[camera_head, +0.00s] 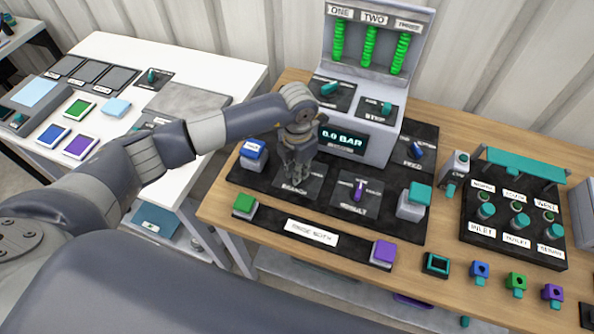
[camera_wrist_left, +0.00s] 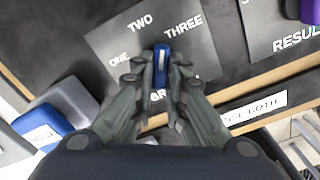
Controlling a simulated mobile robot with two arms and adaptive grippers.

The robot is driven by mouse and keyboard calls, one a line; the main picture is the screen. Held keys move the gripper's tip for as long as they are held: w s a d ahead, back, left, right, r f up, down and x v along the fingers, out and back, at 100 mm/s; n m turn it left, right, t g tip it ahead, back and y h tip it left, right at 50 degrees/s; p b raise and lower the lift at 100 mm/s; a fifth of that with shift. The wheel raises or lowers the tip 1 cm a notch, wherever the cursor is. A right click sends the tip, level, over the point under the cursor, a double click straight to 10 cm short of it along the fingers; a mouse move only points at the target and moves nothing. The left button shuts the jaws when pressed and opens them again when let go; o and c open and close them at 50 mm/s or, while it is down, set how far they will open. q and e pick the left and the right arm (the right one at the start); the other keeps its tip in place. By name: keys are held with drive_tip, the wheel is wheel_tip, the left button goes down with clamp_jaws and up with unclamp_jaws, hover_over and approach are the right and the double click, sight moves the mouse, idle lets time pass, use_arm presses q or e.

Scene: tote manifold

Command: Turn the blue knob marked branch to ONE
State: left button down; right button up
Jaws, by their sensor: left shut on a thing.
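The blue knob (camera_wrist_left: 161,60) stands on a dark grey plate (camera_wrist_left: 112,38) marked ONE at left, TWO at top and THREE at upper right in the left wrist view. Its pale pointer line runs upward, roughly between TWO and THREE. My left gripper (camera_wrist_left: 160,75) is shut on the knob, one finger on each side. In the head view my left gripper (camera_head: 295,175) comes down onto the BRANCH plate (camera_head: 316,190) and hides the knob there. The lower BRANCH label is partly covered by the fingers. My right gripper is not in view.
A grey console (camera_head: 378,143) with a 0.0 BAR display (camera_head: 344,139) stands behind. The purple RESULT knob (camera_head: 358,190) is right of my gripper, a blue button (camera_head: 253,150) left. Green (camera_head: 244,204) and purple (camera_head: 383,251) buttons sit in front.

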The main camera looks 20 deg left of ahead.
use_arm(q)
drive_tip(key=n, duration=0.2)
drive_tip(key=n+b, duration=0.1)
drive_tip(key=n, duration=0.2)
drive_tip(key=shift+d+n+b, duration=0.2)
drive_tip(key=shift+n+b, duration=0.1)
drive_tip(key=n, duration=0.3)
drive_tip(key=n+b, duration=0.1)
drive_tip(key=n, duration=0.1)
drive_tip(key=shift+d, duration=0.25)
drive_tip(key=n, duration=0.4)
drive_tip(key=shift+w+r, duration=0.1)
drive_tip(key=shift+w+d+n, duration=0.1)
drive_tip(key=shift+d+n, duration=0.05)
drive_tip(key=shift+n, duration=1.55)
drive_tip(key=c, duration=1.6)
unclamp_jaws()
